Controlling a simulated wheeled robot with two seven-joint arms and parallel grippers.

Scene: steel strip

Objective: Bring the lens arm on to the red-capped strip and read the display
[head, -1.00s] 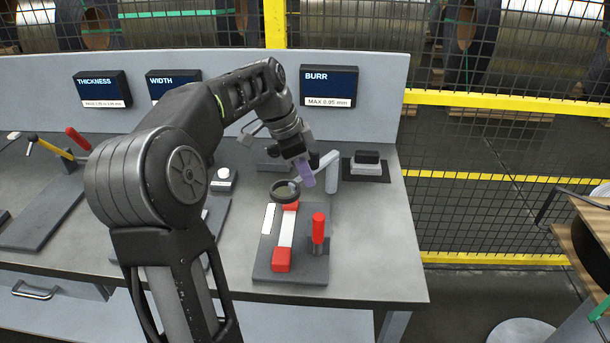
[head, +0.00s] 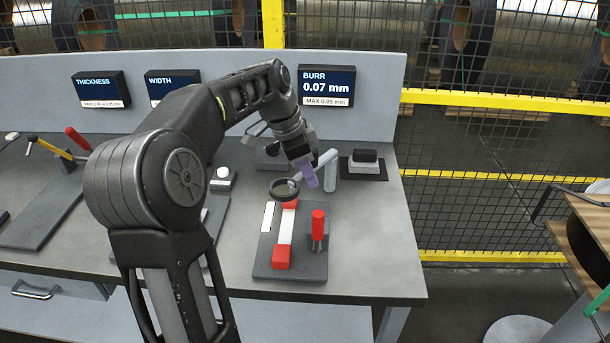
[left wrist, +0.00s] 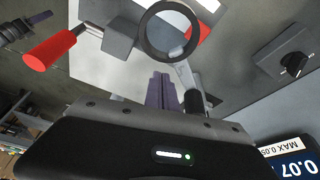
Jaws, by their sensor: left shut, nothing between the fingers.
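The strip (head: 286,230) lies on a dark fixture plate (head: 262,262), with a red cap (head: 281,258) at its near end and red at its far end. The round lens (head: 284,189) sits over the far red end, on a pale arm from a grey post (head: 330,171). The burr display (head: 327,87) reads 0.07 mm, with MAX 0.05 mm below. My left gripper (head: 312,184) is shut and empty, beside the lens arm at its right; whether it touches is unclear. In the left wrist view its purple fingers (left wrist: 161,91) point towards the lens ring (left wrist: 168,31). My right gripper is out of view.
A red-handled clamp (head: 318,228) stands on the plate right of the strip. Thickness (head: 102,90) and width displays stand at the back left. A mesh fence closes off the right.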

